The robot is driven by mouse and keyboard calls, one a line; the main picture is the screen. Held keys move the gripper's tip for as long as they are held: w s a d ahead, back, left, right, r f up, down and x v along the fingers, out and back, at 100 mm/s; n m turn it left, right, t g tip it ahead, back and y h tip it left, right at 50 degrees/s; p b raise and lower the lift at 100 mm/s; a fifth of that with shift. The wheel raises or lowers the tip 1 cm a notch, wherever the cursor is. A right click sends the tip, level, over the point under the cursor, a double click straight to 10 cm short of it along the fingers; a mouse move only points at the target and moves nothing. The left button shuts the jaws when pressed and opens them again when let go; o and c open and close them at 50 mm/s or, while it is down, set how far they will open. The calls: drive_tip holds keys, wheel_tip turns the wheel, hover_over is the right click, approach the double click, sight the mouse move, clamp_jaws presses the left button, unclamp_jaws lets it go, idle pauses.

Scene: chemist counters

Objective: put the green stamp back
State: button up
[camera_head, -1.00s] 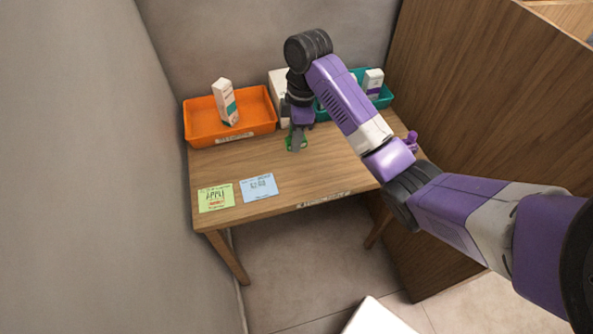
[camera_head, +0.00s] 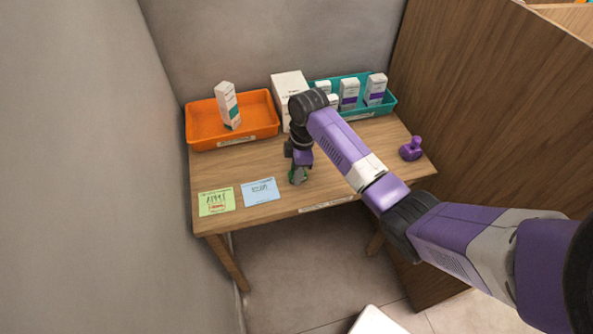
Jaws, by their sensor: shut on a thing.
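My gripper (camera_head: 298,173) points down over the middle of the wooden desk, right of the blue card. It is shut on the green stamp (camera_head: 297,178), of which only a little green shows around the fingers. I cannot tell whether the stamp touches the desk or hangs just above it. A purple stamp (camera_head: 411,150) stands upright near the desk's right edge.
A green card (camera_head: 216,201) and a blue card (camera_head: 261,192) lie at the desk's front left. An orange tray (camera_head: 197,137) holding one box, a white box (camera_head: 289,84) and a teal tray (camera_head: 390,106) with several boxes stand along the back. Bare desk (camera_head: 350,185) lies right of my gripper.

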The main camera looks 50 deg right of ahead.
drive_tip(key=shift+f, duration=0.1)
drive_tip(key=o, duration=1.1)
drive_tip(key=shift+c, duration=0.2)
drive_tip(key=r, duration=0.7)
drive_tip(key=d+r, duration=0.1)
drive_tip(key=r, duration=0.3)
drive_tip(key=shift+s+d+r, duration=0.1)
drive_tip(key=shift+s, duration=0.25)
drive_tip(key=shift+r+p, duration=0.3)
drive_tip(key=shift+r, duration=0.25)
